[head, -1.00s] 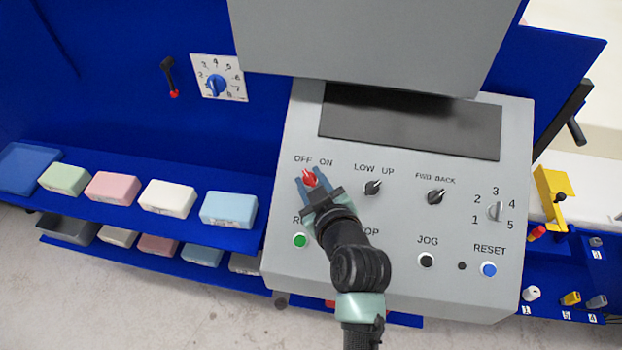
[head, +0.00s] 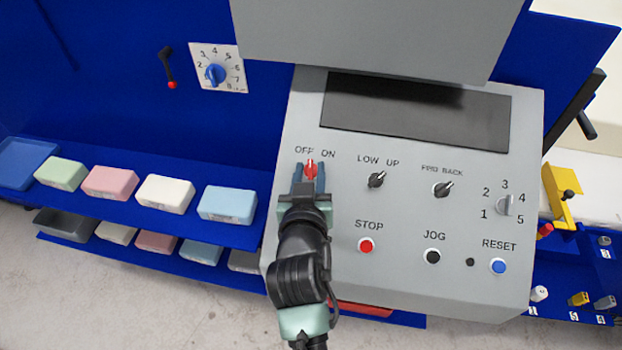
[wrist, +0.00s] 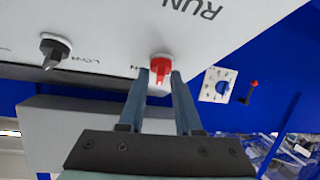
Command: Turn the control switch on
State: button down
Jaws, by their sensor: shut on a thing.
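The control switch is a red knob (head: 310,168) below the OFF and ON labels, at the upper left of the grey control panel (head: 390,285). Its pointer stands about straight up, between the two labels. My gripper (head: 309,178) reaches up from below, with one blue finger on each side of the knob, and is shut on it. In the wrist view the red knob (wrist: 160,66) sits between the two fingertips. The fingers hide part of the knob's sides, and my arm hides the panel's lower left, including the RUN button.
Right of the switch are the black LOW/UP knob (head: 376,180), the black FWD/BACK knob (head: 443,189) and a grey numbered selector (head: 505,204). Below are the red STOP (head: 366,245), black JOG (head: 433,256) and blue RESET (head: 498,266) buttons. Foam blocks lie on shelves at left.

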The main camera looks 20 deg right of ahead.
jog(key=m+b, duration=0.1)
jog(key=f+m+h+b, duration=0.1)
jog(key=b, duration=0.1)
jog(key=shift+w+a+g, duration=0.1)
jog(key=shift+a+g, duration=0.05)
jog(key=shift+g, duration=0.25)
jog(key=m+h+b, duration=0.1)
jog(key=b, duration=0.1)
jog(key=m+g+h+b, duration=0.1)
jog(key=m+b, duration=0.1)
jog(key=shift+w+a+r+m+b, duration=0.1)
jog(key=shift+r+m+b, duration=0.05)
jog(key=shift+m+b, duration=0.2)
jog(key=m+g+b, duration=0.1)
jog(key=m+b, duration=0.1)
jog(key=m+g+h+b, duration=0.1)
jog(key=m+g+b, duration=0.1)
jog(key=shift+a+r+h, duration=0.1)
jog(key=shift+r+h, duration=0.05)
jog(key=shift+h, duration=0.15)
jog(key=shift+w+r+m+g+h+b, duration=0.15)
jog(key=shift+m+g+h+b, duration=0.15)
jog(key=shift+m+g+b, duration=0.85)
jog(key=shift+m, duration=0.3)
jog(key=c, duration=0.9)
grip_release()
jog(key=shift+r, duration=0.1)
